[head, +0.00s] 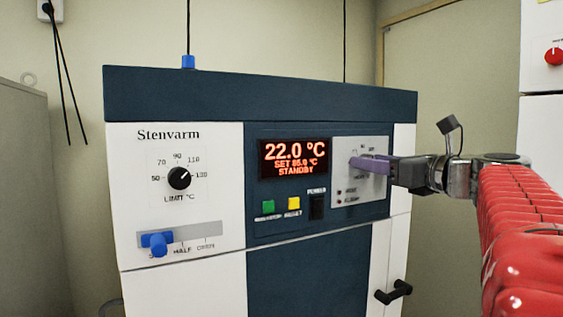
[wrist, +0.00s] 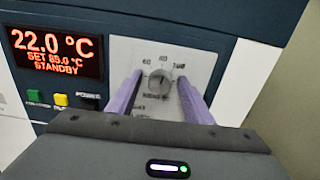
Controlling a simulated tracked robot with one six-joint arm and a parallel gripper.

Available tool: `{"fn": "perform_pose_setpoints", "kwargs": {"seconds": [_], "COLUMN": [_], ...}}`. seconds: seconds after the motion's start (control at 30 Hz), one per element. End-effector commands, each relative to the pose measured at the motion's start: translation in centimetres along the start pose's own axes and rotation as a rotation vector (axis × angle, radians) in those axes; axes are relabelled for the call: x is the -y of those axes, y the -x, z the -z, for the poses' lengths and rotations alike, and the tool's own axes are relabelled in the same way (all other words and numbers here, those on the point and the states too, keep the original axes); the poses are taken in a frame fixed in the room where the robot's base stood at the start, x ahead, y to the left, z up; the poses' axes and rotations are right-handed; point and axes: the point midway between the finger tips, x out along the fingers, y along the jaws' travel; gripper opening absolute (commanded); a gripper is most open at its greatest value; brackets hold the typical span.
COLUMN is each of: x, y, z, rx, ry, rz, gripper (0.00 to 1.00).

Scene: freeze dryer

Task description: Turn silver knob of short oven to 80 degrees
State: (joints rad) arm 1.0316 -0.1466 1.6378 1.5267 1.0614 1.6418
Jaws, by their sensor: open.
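The short oven (head: 260,95) is a white and dark blue cabinet marked Stenvarm. Its silver knob (wrist: 160,79) sits on a light grey panel right of the display, with scale marks around it, 60 at the left and 100 at the right. In the head view my gripper hides the knob. The display (head: 293,158) reads 22.0 °C, SET 85.0 °C, STANDBY. My gripper (head: 368,163) is at the panel. In the wrist view its two purple fingers (wrist: 158,92) stand open, one on each side of the knob, apart from it as far as I can see.
A black limit knob (head: 179,178) and a blue slide lever (head: 158,243) are on the oven's left panel. Green (head: 268,207) and yellow (head: 294,203) buttons and a black power switch (head: 317,207) lie below the display. A black door handle (head: 393,292) juts out lower right.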

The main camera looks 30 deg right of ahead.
Motion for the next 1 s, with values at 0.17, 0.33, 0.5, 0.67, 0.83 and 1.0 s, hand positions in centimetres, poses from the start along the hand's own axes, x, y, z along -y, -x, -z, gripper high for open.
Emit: {"fn": "perform_pose_setpoints", "kwargs": {"seconds": [0.17,0.33,0.5,0.67,0.83,1.0], "x": [0.01,0.01,0.01,0.02,0.02,0.01], "y": [0.02,0.03,0.04,0.04,0.04,0.04], "z": [0.01,0.02,0.02,0.02,0.03,0.03], "rx": [0.0,0.0,0.0,0.0,0.0,0.0], "ry": [0.0,0.0,0.0,0.0,0.005,0.065], "rz": [0.0,0.0,0.0,0.0,0.0,0.001], "gripper": [0.44,0.32,0.2,0.09,0.05,0.05]}}
